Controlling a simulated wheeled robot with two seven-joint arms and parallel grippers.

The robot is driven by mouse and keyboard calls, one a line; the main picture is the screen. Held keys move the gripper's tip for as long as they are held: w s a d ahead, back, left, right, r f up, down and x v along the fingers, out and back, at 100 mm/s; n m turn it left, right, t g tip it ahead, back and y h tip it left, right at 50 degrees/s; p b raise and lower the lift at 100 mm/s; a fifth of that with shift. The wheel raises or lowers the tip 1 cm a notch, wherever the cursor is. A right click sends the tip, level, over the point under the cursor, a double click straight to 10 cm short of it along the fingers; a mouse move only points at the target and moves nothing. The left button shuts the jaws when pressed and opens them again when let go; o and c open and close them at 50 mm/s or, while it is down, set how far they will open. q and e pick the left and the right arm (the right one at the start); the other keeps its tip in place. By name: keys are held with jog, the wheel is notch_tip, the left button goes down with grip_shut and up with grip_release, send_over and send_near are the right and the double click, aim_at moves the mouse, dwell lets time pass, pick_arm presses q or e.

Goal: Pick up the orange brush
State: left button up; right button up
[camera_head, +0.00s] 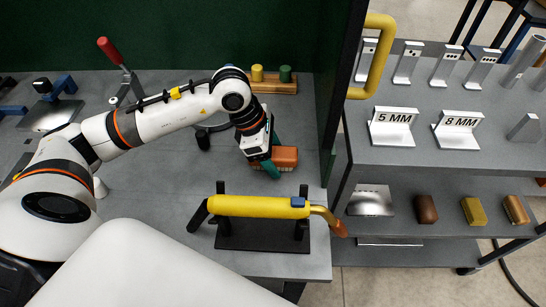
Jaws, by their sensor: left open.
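The orange brush (287,157) is a short orange-brown block on the grey bench, right of the middle of the head view. Pale bristles show along its lower edge. My left arm reaches in from the left, and its gripper (272,160) points down at the brush's left end. Its teal fingers are open and overlap that end in the picture. I cannot tell whether they touch it. Part of the brush's left end is hidden by the fingers. My right gripper is not in view.
A yellow torch-like tool (255,207) lies on a black stand (262,236) in front of the brush. Behind stands a wooden block (270,86) with yellow and green pegs. A dark green partition borders the bench, with a grey shelf unit (420,175) to the right.

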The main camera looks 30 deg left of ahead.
pick_arm(q)
jog(key=c, duration=1.1)
jog(key=shift+r+p, duration=0.4)
jog(key=shift+p, duration=0.2)
notch_tip(320, 180, up, 10)
jog(key=shift+f+b, duration=0.1)
jog(key=shift+b, duration=0.25)
